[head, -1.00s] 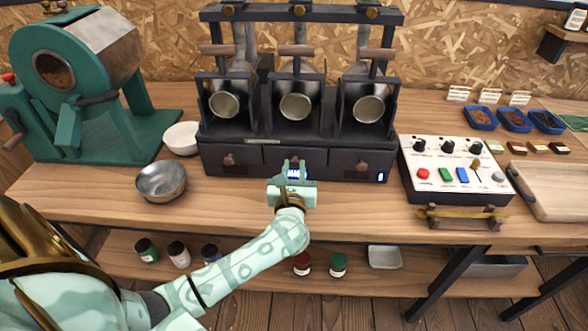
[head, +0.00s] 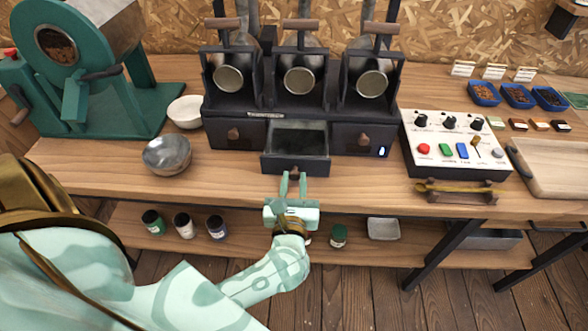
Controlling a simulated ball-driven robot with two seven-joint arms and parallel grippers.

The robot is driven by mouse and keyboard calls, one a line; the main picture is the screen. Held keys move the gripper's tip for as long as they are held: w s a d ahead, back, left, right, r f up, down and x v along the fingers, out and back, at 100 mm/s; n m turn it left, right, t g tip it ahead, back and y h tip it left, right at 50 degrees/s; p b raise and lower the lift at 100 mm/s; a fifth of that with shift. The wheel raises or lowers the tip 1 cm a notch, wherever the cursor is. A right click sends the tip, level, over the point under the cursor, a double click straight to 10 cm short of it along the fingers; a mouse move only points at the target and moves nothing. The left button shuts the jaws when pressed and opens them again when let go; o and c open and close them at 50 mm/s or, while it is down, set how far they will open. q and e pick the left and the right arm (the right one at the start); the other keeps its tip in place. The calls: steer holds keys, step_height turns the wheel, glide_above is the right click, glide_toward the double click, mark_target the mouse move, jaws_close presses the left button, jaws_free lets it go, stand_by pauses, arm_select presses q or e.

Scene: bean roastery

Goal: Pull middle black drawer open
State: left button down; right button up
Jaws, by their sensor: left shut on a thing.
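The middle black drawer (head: 298,138) stands out from the black three-drum sample roaster (head: 262,105), and its dark, empty-looking inside shows from above. My left gripper (head: 292,178) is at the middle of the drawer's front, with its fingers shut on the drawer's handle. The handle itself is mostly hidden by the fingers. The left drawer (head: 236,139) and the right drawer (head: 357,140) are closed, each with a brown knob. My right gripper is not in view.
A metal bowl (head: 167,155) and a white bowl (head: 185,112) stand left of the drawers, near a green roaster (head: 85,85). A control box (head: 452,145) is on the right. Jars (head: 184,225) and a small tray (head: 383,229) sit on the lower shelf.

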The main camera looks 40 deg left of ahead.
arm_select(q)
steer(key=c, duration=1.2)
jaws_free()
steer(key=v, duration=1.6)
steer(key=shift+s, duration=0.2)
